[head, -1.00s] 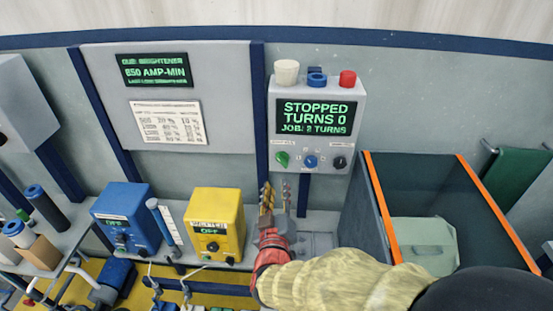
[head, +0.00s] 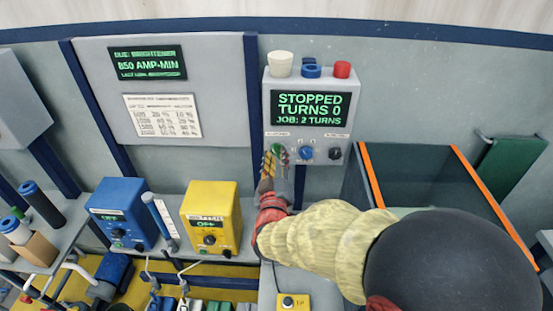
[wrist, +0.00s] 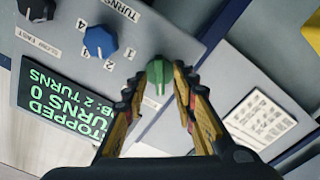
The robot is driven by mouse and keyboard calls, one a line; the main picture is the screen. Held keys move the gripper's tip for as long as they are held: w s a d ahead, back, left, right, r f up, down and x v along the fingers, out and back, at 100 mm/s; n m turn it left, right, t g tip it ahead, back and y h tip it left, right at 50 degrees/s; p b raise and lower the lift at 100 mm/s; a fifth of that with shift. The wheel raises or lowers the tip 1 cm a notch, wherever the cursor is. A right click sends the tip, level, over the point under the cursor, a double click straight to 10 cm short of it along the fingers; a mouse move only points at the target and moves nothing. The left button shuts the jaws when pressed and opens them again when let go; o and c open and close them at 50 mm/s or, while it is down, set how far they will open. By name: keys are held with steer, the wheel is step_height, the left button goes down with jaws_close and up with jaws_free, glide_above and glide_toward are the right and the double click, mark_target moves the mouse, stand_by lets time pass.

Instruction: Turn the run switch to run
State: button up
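The grey control box (head: 312,96) on the wall has a screen (head: 310,108) reading "STOPPED, TURNS 0, JOB: 2 TURNS". Below it are a green knob (head: 277,149), a blue knob (head: 306,152) and a black knob (head: 335,153). The green knob is likely the run switch; its label is unreadable. My gripper (head: 272,158) is at the green knob in the head view. The wrist view shows the box upside down, with the green knob (wrist: 159,71) between the tips of my open gripper (wrist: 159,77). I see gaps beside the knob; contact is not visible.
White, blue and red caps top the box. Blue (head: 122,212) and yellow (head: 210,218) power units stand on the bench at lower left. An orange-edged tank (head: 372,180) is at right.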

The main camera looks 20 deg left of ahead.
steer(key=shift+c, duration=0.3)
jaws_close()
